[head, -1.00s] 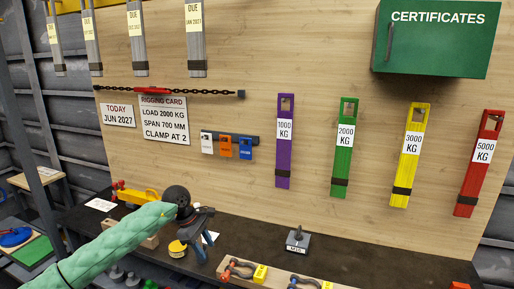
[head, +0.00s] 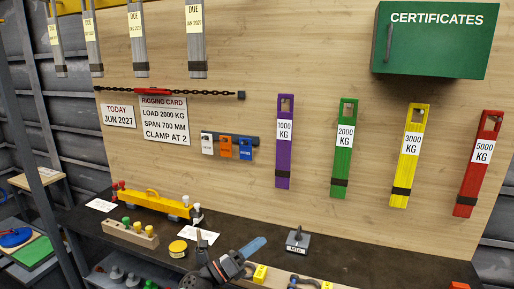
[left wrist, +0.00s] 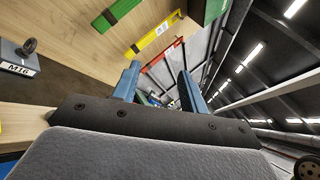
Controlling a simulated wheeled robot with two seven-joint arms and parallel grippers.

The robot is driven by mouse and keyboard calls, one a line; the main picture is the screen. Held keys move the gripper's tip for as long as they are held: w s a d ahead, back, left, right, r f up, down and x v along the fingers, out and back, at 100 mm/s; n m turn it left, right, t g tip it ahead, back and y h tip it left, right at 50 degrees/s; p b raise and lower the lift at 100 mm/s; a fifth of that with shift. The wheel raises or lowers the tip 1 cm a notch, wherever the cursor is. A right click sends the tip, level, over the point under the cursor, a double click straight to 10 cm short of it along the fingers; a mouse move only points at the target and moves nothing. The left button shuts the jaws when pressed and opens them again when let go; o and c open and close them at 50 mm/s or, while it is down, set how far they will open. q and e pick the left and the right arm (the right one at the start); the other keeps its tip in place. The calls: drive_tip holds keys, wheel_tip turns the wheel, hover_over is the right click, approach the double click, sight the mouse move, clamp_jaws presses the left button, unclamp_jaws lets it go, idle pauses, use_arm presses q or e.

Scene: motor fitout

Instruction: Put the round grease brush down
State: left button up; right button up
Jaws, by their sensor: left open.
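I cannot make out a round grease brush in either view. My left gripper (head: 256,247) is low in the middle of the head view, with a blue finger over the dark bench. In the left wrist view its two blue fingers (left wrist: 158,78) stand apart with nothing between them. A round yellow tin (head: 178,248) stands on the bench left of this gripper, beside a white card (head: 198,238). My right gripper is not in view.
A yellow beam (head: 155,204) and a wooden block with coloured pegs (head: 130,232) stand at the bench's left. An M16 eyebolt block (head: 298,241) stands right of the gripper. A shackle rack (head: 275,280) is partly hidden in front. The bench's right is mostly clear.

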use_arm(q)
drive_tip(key=s+a+f+n+t+y, duration=0.2)
drive_tip(key=s+a+f+n+y, duration=0.2)
drive_tip(key=a+f+n+y, duration=0.7)
drive_tip(key=s+a+f+n+t+y, duration=0.35)
drive_tip(key=a+n+y, duration=0.35)
drive_tip(key=n, duration=1)
drive_tip(key=s+a+f+n+g, duration=0.1)
drive_tip(key=s+f+n+g, duration=0.5)
drive_tip(key=s, duration=0.8)
drive_tip(key=s+a+f+n+g, duration=0.25)
drive_tip(key=s+f+g, duration=0.5)
drive_tip(key=s, duration=0.55)
drive_tip(key=s+d+f+b, duration=0.1)
drive_tip(key=s+f+b, duration=0.1)
drive_tip(key=f, duration=1.4)
drive_tip(key=s+d+f+g+b, duration=0.1)
drive_tip(key=f+b, duration=0.3)
drive_tip(key=f, duration=1.2)
drive_tip(key=s+d+f+g+b, duration=0.1)
drive_tip(key=f+b, duration=0.3)
drive_tip(key=f, duration=1.2)
drive_tip(key=shift+s+d, duration=0.7)
drive_tip(key=shift+s, duration=0.2)
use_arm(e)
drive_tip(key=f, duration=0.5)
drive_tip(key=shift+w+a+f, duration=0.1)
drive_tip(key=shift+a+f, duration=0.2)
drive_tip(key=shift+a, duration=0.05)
